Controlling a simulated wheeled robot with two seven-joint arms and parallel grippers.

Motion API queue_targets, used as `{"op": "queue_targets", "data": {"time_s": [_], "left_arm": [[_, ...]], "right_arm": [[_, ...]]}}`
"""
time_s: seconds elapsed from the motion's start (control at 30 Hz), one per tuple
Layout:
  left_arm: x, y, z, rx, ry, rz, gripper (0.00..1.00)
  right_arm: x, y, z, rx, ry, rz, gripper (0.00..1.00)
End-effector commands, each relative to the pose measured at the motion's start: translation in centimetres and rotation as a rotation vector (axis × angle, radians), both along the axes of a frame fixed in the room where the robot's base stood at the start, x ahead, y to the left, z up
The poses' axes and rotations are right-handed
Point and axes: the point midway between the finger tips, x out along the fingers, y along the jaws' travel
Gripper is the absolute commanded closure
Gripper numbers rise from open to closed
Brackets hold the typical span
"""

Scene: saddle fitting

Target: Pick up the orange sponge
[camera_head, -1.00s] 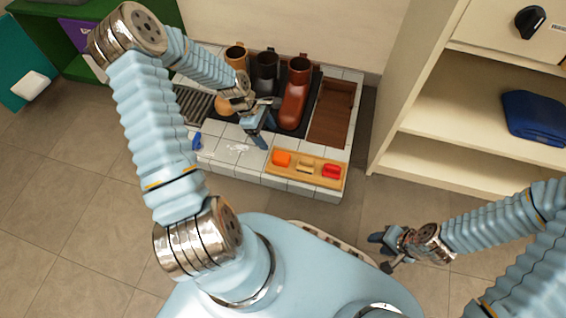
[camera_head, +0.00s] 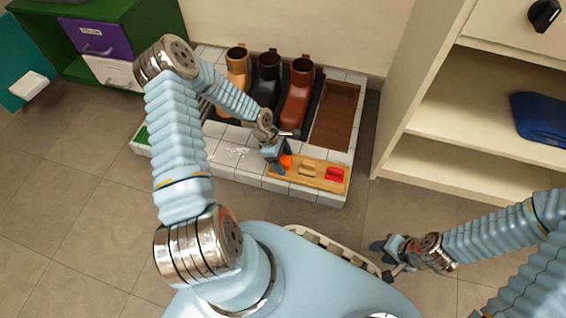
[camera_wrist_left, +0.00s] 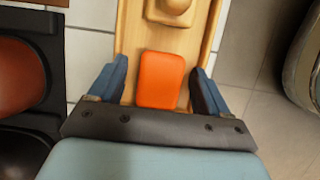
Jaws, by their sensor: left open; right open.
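The orange sponge (camera_head: 286,162) lies at the left end of a wooden tray (camera_head: 313,183). In the left wrist view the sponge (camera_wrist_left: 162,80) lies flat in the tray between the fingers of my left gripper (camera_wrist_left: 155,85). My left gripper (camera_head: 277,158) is open, with one finger to each side of the sponge and a visible gap on both sides. It partly hides the sponge in the head view. My right gripper (camera_head: 384,258) is open and empty, low at the right near my base, away from the tray.
The tray also holds a wooden-handled item (camera_head: 309,170) and a red item (camera_head: 334,174). Tan (camera_head: 238,68), black (camera_head: 267,80) and brown (camera_head: 299,95) boots stand behind on the tiled platform (camera_head: 225,160). A brown wooden box (camera_head: 336,115) is beside them. A cream shelf (camera_head: 430,120) stands at right.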

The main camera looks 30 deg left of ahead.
Motion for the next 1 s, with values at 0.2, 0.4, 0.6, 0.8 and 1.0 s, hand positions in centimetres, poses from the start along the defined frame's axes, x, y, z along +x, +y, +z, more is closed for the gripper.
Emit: {"op": "queue_targets", "data": {"time_s": [0.2,0.4,0.6,0.8,1.0], "left_arm": [[0.0,0.0,0.1,0.000,0.000,0.000,0.33],[0.0,0.0,0.1,0.000,0.001,0.000,0.64],[0.0,0.0,0.1,0.000,0.001,0.000,0.78],[0.0,0.0,0.4,0.000,0.000,0.001,0.78],[0.0,0.0,2.9,0.002,0.000,0.000,0.78]], "right_arm": [[0.0,0.0,0.1,0.000,0.000,0.000,0.57],[0.0,0.0,0.1,0.000,0.000,0.000,0.57],[0.0,0.0,0.1,0.000,0.000,0.000,0.57],[0.0,0.0,0.2,0.000,0.000,0.000,0.57],[0.0,0.0,1.2,0.000,0.002,0.002,0.57]]}}
